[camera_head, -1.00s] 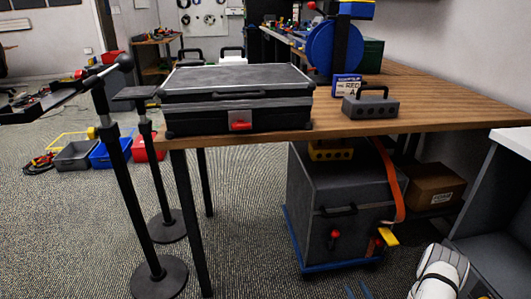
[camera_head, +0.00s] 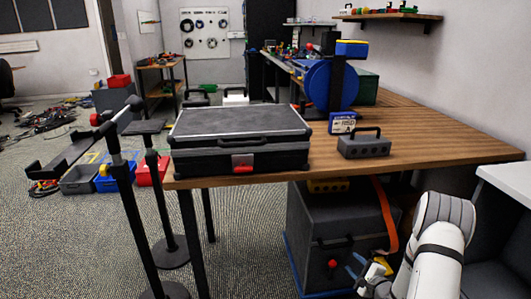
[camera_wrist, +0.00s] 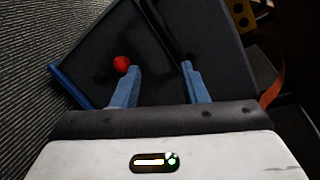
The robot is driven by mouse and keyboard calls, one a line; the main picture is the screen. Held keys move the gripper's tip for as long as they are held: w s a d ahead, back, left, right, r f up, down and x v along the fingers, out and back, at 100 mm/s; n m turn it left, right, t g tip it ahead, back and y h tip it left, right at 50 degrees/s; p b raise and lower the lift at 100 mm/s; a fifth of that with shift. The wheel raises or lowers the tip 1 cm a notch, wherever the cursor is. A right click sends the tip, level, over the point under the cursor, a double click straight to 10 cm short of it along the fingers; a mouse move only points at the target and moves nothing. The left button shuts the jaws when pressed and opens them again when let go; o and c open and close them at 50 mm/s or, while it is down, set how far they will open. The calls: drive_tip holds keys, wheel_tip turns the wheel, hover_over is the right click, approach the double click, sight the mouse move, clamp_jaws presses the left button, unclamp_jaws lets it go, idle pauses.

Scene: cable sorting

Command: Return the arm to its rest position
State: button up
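My gripper (camera_head: 362,272) is low in the head view, in front of the dark grey cabinet under the workbench, at the end of my white arm. In the wrist view its two blue fingers (camera_wrist: 160,85) stand apart with nothing held between them. The cabinet (camera_head: 310,225) has a red knob (camera_head: 333,263) on its front, left of my gripper. The red knob also shows in the wrist view (camera_wrist: 122,64), close by the left fingertip; I cannot tell whether they touch. My gripper hides part of the cabinet's right front.
The wooden workbench (camera_head: 450,145) is above and behind my gripper, carrying a black case (camera_head: 240,125) and a grey block with a handle (camera_head: 363,147). An orange strap (camera_head: 386,215) hangs by the cabinet. Black stands (camera_head: 125,200) are at left. Open carpet lies between.

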wheel_tip(320, 180, up, 19)
drive_tip(key=w+a+n+g+h+p, duration=0.1)
drive_tip(key=n+g+h+p, duration=0.25)
drive_tip(key=n+p, duration=0.3)
drive_tip(key=s+a+r+n+g+h+p, duration=0.1)
drive_tip(key=s+a+r+n+p, duration=0.15)
drive_tip(key=r, duration=0.55)
drive_tip(key=s+a+r+n+g+h+p, duration=0.15)
drive_tip(key=s+r+p, duration=0.25)
drive_tip(key=r, duration=0.4)
drive_tip(key=s+a+r+n+g+p, duration=0.3)
drive_tip(key=s+a+r+n+p, duration=0.2)
drive_tip(key=s+r, duration=0.5)
drive_tip(key=s+a+r+n+g+y+p, duration=0.1)
drive_tip(key=s+a+r+n+g+p, duration=0.1)
drive_tip(key=s+a+r+n+p, duration=0.3)
drive_tip(key=s+a+r+p, duration=0.1)
drive_tip(key=s+r, duration=0.3)
drive_tip(key=s, duration=0.7)
drive_tip(key=shift+s+r+g, duration=0.4)
